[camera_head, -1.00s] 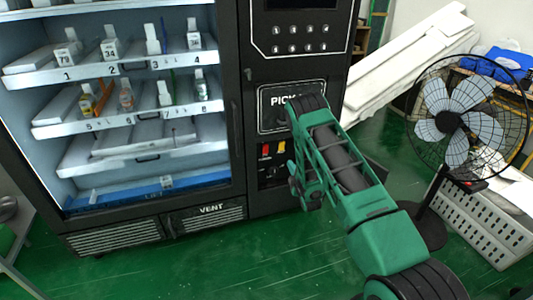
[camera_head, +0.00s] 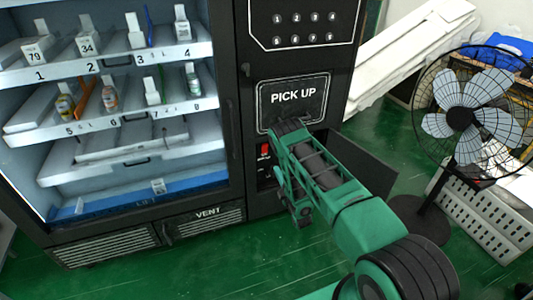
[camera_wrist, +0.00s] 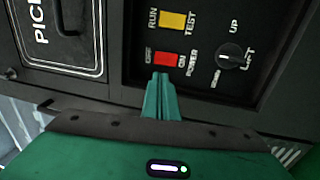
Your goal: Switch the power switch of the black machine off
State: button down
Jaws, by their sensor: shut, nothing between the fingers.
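The black machine (camera_head: 238,60) is a vending machine with a glass-fronted cabinet at left. Its red power switch (camera_wrist: 165,60) shows in the wrist view, between the labels OFF and ON, with POWER printed beside it. The switch also shows in the head view (camera_head: 265,150), just left of my arm. My gripper (camera_wrist: 161,77) is shut and empty, with its tips just below the red switch in the wrist view. Whether the tips touch the switch I cannot tell. In the head view my arm hides the fingertips and part of the control panel.
A yellow RUN/TEST switch (camera_wrist: 172,20) and a black LIFT knob (camera_wrist: 229,56) sit near the red switch. The PICK UP panel (camera_head: 292,97) is above. A black door panel (camera_head: 362,162) stands out right of my arm. A fan (camera_head: 459,119) stands farther right.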

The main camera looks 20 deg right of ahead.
aim_at(265, 146)
jog(key=shift+w, duration=0.1)
jog(key=w, duration=0.4)
jog(key=w+r, duration=0.1)
jog(key=w, duration=0.4)
jog(key=w+r, duration=0.1)
jog(key=w, duration=0.3)
jog(key=shift+w, duration=0.3)
jog(key=shift+w+r+g, duration=0.25)
jog(key=shift+w+g, duration=0.05)
jog(key=shift+a, duration=0.1)
jog(key=shift+s, duration=0.25)
jog(key=s+r, duration=0.1)
jog(key=s, duration=1.2)
jog(key=shift+s+r, duration=0.25)
jog(key=shift+s, duration=0.05)
